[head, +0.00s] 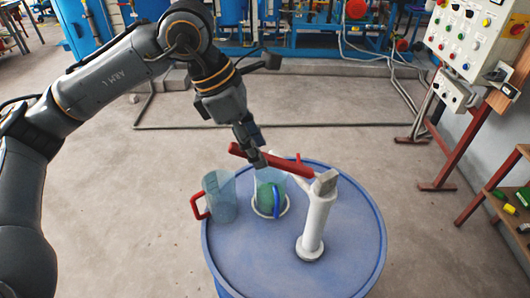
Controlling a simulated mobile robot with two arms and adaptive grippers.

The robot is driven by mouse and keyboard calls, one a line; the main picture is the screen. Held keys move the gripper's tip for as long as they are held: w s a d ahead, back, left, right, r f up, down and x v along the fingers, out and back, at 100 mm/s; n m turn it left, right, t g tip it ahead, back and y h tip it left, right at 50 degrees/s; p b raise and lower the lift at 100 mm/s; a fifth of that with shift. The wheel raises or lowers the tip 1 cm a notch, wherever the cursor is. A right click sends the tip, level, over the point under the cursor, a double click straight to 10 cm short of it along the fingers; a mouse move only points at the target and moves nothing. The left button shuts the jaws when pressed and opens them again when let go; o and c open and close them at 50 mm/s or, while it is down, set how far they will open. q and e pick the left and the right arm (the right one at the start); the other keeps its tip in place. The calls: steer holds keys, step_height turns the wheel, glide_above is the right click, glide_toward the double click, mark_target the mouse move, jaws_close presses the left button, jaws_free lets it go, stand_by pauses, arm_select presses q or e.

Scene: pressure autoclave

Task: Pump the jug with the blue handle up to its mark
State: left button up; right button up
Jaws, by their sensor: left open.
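The jug with the blue handle (276,200) stands in a white ring on the blue drum top, below the pump's outlet. Green liquid shows in it; its mark cannot be made out. The white hand pump (315,220) stands upright on the drum, with a red lever (285,163) reaching left over the jug. My left gripper (256,160) is open at the red lever, near its left part; contact cannot be told. A second jug, with a red handle (217,196), stands left of the blue-handled one and looks empty. My right gripper is not in view.
The blue drum top (260,262) is clear at its front and right. A control panel (468,38) on a red-brown stand is at the right. A shelf with green mats (510,205) is at the right edge. Open floor surrounds the drum.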

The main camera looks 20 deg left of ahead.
mark_target(282, 165)
arm_select(q)
steer(key=p+x, duration=0.1)
steer(key=x, duration=0.2)
steer(key=shift+w+f, duration=0.2)
steer(key=shift+f, duration=0.1)
steer(key=shift+s+d+f, duration=0.1)
steer(key=shift+d+f, duration=0.15)
steer(key=shift+f, duration=0.15)
steer(key=shift+c, duration=0.3)
steer(key=c, duration=0.7)
jaws_close()
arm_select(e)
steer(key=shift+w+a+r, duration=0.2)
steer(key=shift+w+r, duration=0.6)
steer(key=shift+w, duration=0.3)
